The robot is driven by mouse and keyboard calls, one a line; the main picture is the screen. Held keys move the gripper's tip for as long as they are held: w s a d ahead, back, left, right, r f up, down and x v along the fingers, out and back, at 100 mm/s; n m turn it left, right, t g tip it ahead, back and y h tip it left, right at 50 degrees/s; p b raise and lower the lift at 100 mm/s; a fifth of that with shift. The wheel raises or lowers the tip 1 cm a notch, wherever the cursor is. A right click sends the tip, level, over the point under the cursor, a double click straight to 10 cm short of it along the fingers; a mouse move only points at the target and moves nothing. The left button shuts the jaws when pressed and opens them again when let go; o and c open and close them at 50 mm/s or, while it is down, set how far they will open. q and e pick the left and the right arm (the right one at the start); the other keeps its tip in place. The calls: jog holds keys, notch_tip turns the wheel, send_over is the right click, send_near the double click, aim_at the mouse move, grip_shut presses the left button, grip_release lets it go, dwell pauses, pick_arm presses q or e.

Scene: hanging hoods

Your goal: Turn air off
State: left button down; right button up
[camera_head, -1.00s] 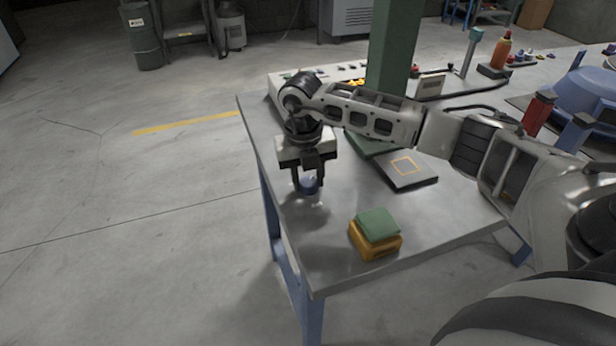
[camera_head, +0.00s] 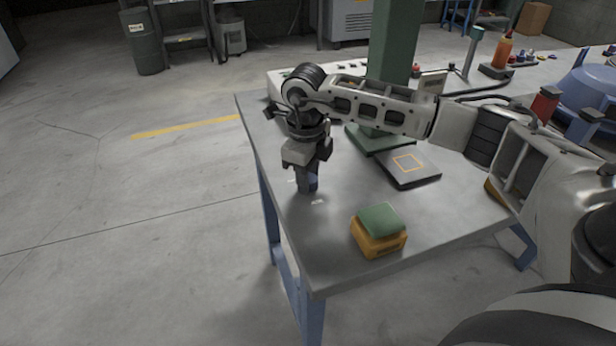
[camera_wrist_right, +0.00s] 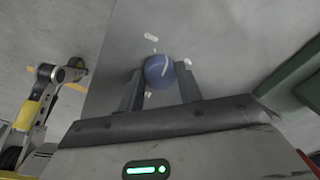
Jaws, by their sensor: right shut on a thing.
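The blue round knob (camera_wrist_right: 159,71) sits on the metal table top, with a pale curved mark on its top and small white labels around it. In the head view the knob (camera_head: 313,183) is mostly hidden by my right gripper (camera_head: 307,182). My right gripper comes down from above over the left part of the table. In the right wrist view its two fingers (camera_wrist_right: 160,88) stand on either side of the knob, shut on it.
A yellow box with a green top (camera_head: 379,231) stands near the table's front edge. A dark plate with an orange square (camera_head: 408,162) lies behind it, by a green column (camera_head: 393,50). A blue round housing (camera_head: 592,92) is at the right.

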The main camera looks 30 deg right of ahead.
aim_at(310, 182)
jog(key=n+b, duration=0.1)
jog(key=n, duration=0.1)
jog(key=shift+n, duration=1.5)
pick_arm(q)
jog(key=shift+w+f+b, duration=0.15)
jog(key=shift+w+b, duration=0.05)
jog(key=shift+b, duration=0.3)
pick_arm(e)
jog(key=shift+r+n+t, duration=0.1)
jog(key=shift+n+t, duration=0.2)
jog(key=shift+n, duration=0.5)
pick_arm(q)
jog(key=shift+f, duration=0.1)
jog(key=shift+s, duration=0.1)
pick_arm(e)
jog(key=o, duration=1)
jog(key=shift+r, duration=0.1)
pick_arm(q)
jog(key=shift+p, duration=0.3)
pick_arm(e)
notch_tip(310, 182, up, 16)
jog(key=shift+s+a, duration=0.15)
jog(key=shift+s, duration=0.3)
